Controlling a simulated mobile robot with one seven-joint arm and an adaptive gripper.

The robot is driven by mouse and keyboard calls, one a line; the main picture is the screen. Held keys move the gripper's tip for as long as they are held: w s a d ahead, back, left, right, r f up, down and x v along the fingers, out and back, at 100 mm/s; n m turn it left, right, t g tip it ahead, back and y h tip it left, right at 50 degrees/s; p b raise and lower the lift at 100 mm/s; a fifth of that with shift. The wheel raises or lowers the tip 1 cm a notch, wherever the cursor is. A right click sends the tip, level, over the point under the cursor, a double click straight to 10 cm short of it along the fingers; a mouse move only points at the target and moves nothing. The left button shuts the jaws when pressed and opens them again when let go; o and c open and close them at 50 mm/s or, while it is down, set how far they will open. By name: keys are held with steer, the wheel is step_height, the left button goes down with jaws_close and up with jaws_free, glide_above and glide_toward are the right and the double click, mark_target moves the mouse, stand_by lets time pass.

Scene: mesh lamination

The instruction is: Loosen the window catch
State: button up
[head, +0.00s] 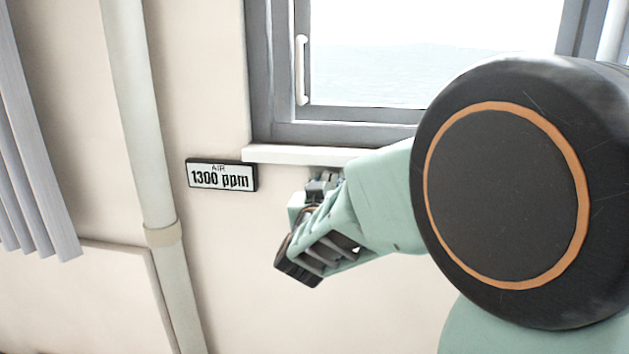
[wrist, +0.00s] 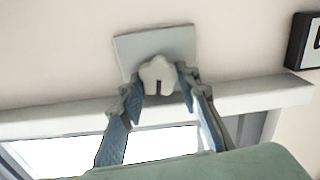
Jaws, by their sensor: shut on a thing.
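The window catch shows in the wrist view as a pale, lobed knob (wrist: 158,73) with a dark slot, in front of a light grey square plate (wrist: 140,46) on the wall. It sits beside the window sill. My gripper (wrist: 160,88) is shut on the knob, one blue-grey finger on each side. In the head view my gripper (head: 322,186) is just below the sill, and the knob is hidden or too small to make out. The window (head: 268,75) above has a grey frame and a white upright handle (head: 301,70); its sash appears closed.
The white sill (head: 300,153) runs just above my gripper. An air display (head: 222,175) reading 1300 ppm is on the wall to its left. A pale pipe (head: 140,120) and grey blind slats (head: 30,150) stand farther left. The wall below the display is clear.

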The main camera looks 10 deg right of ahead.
steer(key=shift+n+p, duration=0.45)
steer(key=shift+n, duration=0.75)
steer(key=o, duration=1.2)
steer(key=shift+c, duration=0.2)
steer(key=shift+s+a, duration=0.1)
steer(key=v, duration=0.7)
steer(key=shift+s, duration=0.15)
steer(key=shift+a, duration=0.1)
